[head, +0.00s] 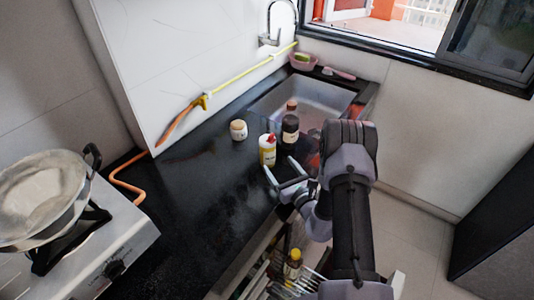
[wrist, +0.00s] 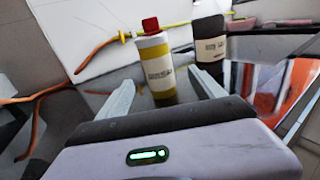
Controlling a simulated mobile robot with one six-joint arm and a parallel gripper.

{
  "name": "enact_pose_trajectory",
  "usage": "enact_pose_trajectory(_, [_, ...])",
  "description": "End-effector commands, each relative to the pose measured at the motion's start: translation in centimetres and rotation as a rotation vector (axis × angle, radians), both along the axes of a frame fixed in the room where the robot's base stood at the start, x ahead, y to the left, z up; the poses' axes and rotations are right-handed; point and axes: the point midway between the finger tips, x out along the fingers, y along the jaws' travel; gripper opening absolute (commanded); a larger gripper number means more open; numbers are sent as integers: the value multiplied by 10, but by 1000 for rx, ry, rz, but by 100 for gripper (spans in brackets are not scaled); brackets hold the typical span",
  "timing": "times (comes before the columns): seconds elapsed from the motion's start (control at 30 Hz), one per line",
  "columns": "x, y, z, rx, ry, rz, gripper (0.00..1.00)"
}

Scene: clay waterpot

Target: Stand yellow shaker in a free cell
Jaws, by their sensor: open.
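The yellow shaker (head: 267,154) stands upright on the black counter near its front edge. It has a yellow body, a white upper part and a red cap; it also shows in the wrist view (wrist: 158,75). My gripper (head: 279,166) is open and empty, close in front of the shaker. In the wrist view the shaker appears between the two fingers (wrist: 164,86), nearer the left one. I cannot tell whether its near side is between the tips. Below the counter is an open drawer (head: 246,262) with a yellow-topped bottle (head: 293,265) in it; its cells are not clear.
A cream jar (head: 238,130) stands to the left. A stove with a pan (head: 40,195) is at far left. The counter between is mostly clear.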

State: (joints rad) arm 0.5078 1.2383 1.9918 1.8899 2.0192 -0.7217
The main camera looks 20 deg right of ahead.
Motion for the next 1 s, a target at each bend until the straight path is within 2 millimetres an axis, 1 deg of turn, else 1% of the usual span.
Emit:
enact_pose_trajectory(0.03, [13, 2, -2, -2, -3, 3, 77])
enact_pose_trajectory(0.1, [26, 2, -2, -2, -1, 2, 77])
enact_pose_trajectory(0.27, [46, 5, 0, -1, -2, 2, 77])
enact_pose_trajectory(0.4, [74, 11, 2, 0, -3, 3, 77])
enact_pose_trajectory(0.5, [88, 11, 3, 0, -1, 1, 77])
enact_pose_trajectory(0.6, [92, 11, 4, 2, 1, 1, 77])
enact_pose_trajectory(0.73, [91, 11, 5, 2, 1, 1, 77])
enact_pose_trajectory(0.77, [91, 11, 5, 2, 1, 1, 74])
enact_pose_trajectory(0.8, [91, 11, 5, 2, 1, 1, 66])
enact_pose_trajectory(0.87, [91, 11, 5, 2, 1, 1, 54])
enact_pose_trajectory(1.0, [91, 11, 5, 1, 1, 2, 26])
